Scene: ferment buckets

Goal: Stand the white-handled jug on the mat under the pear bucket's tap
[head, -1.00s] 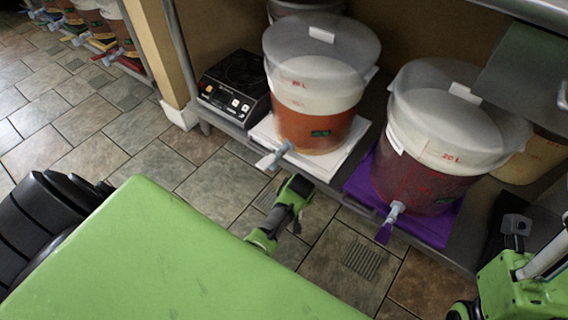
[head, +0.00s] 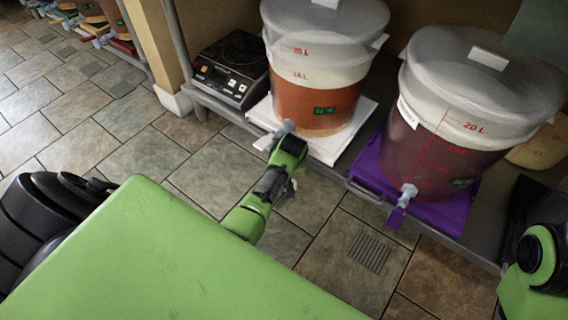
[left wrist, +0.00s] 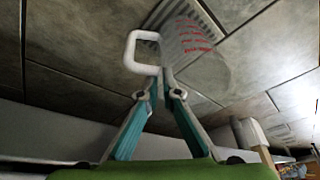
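My left gripper (left wrist: 162,80) is shut on the white handle (left wrist: 131,52) of a clear jug (left wrist: 198,50) with red markings. In the head view my left arm's end is just in front of the left bucket's tap (head: 288,126); the jug is mostly hidden there. The left bucket (head: 315,100) holds orange-brown liquid and stands on a white mat (head: 352,138). The right bucket (head: 435,150) holds dark red liquid and stands on a purple mat (head: 452,218), its tap (head: 407,194) at the front. The green labels are too small to read. My right gripper is not in view.
A black hot plate or scale (head: 232,68) sits on the shelf left of the buckets. The metal shelf edge (head: 355,187) runs along the front. A post (head: 165,45) stands at left. The tiled floor before the shelf is open, with a drain grate (head: 369,252).

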